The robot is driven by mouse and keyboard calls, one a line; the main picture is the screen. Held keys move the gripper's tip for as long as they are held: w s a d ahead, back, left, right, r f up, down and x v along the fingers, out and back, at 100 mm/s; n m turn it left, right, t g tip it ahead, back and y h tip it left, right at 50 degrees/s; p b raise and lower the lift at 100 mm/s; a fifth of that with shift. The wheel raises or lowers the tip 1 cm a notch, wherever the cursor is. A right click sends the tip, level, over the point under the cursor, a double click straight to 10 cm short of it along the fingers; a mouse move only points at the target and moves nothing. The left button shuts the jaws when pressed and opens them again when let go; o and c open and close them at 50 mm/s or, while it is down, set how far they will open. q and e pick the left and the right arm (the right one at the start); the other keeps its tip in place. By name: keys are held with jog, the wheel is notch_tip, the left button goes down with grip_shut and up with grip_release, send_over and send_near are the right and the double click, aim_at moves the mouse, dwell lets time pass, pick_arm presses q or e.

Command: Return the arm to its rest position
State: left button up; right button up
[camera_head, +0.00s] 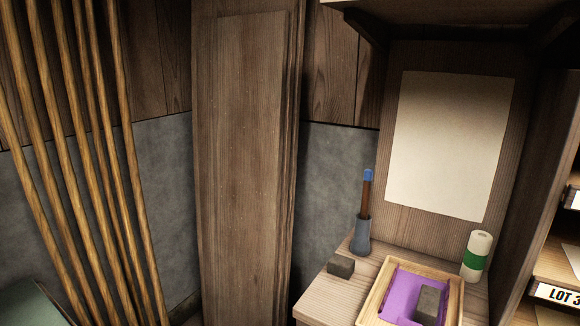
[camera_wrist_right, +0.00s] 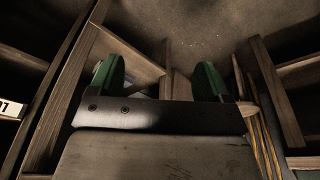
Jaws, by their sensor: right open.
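My right gripper (camera_wrist_right: 160,82) shows in the right wrist view as two green fingers set wide apart on a dark metal bar. It is open, with nothing between the fingers. Behind the fingers are wooden shelf parts and a rough grey-brown surface. Neither gripper shows in the head view, and my left gripper is in no view.
A wooden bench (camera_head: 322,303) holds a wooden tray (camera_head: 378,302) with a purple inside and a dark block (camera_head: 428,303), another dark block (camera_head: 341,266), a blue-capped tool in a grey holder (camera_head: 361,236), and a green-banded white roll (camera_head: 477,256). Long poles (camera_head: 95,150) lean at left.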

jog(key=s+d+f+g+p, duration=0.1)
jog(key=s+d+f+p, duration=0.2)
jog(key=s+f, duration=1.4)
notch_tip(320, 180, down, 2)
jog(key=shift+s+f+g, duration=0.2)
jog(key=shift+s+g, duration=0.05)
jog(key=shift+g, duration=0.05)
